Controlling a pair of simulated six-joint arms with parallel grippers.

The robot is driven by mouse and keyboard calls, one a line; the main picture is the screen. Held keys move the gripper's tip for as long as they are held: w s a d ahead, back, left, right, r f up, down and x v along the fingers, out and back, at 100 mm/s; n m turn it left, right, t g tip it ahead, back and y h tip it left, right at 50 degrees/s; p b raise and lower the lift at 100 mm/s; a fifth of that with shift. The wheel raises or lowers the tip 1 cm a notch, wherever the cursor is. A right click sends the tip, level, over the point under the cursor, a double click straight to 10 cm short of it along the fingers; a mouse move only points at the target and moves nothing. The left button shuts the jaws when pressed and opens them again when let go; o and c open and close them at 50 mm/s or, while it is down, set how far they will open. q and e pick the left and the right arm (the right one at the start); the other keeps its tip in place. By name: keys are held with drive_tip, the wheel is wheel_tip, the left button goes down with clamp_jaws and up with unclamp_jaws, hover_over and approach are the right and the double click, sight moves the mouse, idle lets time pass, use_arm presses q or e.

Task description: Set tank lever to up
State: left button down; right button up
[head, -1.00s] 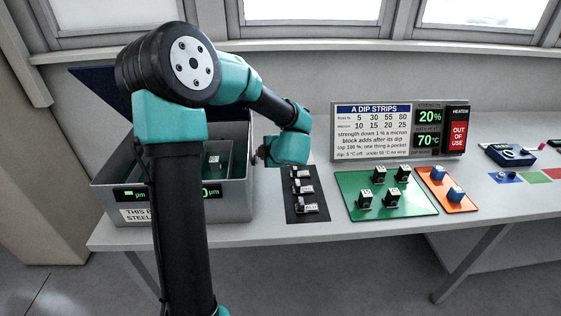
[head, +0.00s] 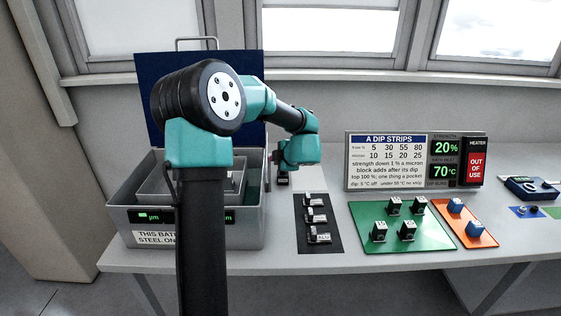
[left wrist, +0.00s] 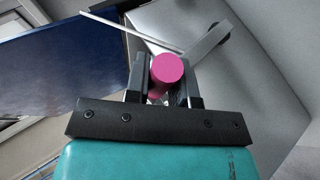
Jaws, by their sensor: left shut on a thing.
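The grey tank (head: 249,236) stands at the left end of the bench, with its dark blue lid (head: 240,75) raised upright behind it. My left gripper (head: 283,181) is at the tank's right side in the head view, with the fingers mostly hidden there. In the left wrist view, the left gripper (left wrist: 167,75) is shut on a pink knob (left wrist: 167,68), seen end-on, apparently the tank lever's grip. A grey bar (left wrist: 208,44) beside it leads to a dark round pivot. My right gripper is not in view.
Right of the tank lie a black mat (head: 312,245) with several small blocks, a green board (head: 372,243) with several blocks, and an orange board (head: 484,239) with blue blocks. A sign (head: 387,180) and a red heater panel (head: 476,165) stand behind.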

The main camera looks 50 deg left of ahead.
use_arm(q)
drive_tip(key=shift+a, duration=0.1)
drive_tip(key=c, duration=1.3)
unclamp_jaws()
drive_tip(key=shift+w+a, duration=0.1)
drive_tip(key=o, duration=0.3)
drive_tip(key=shift+d, duration=0.2)
drive_tip(key=v, duration=1.7)
drive_tip(key=shift+r, duration=0.15)
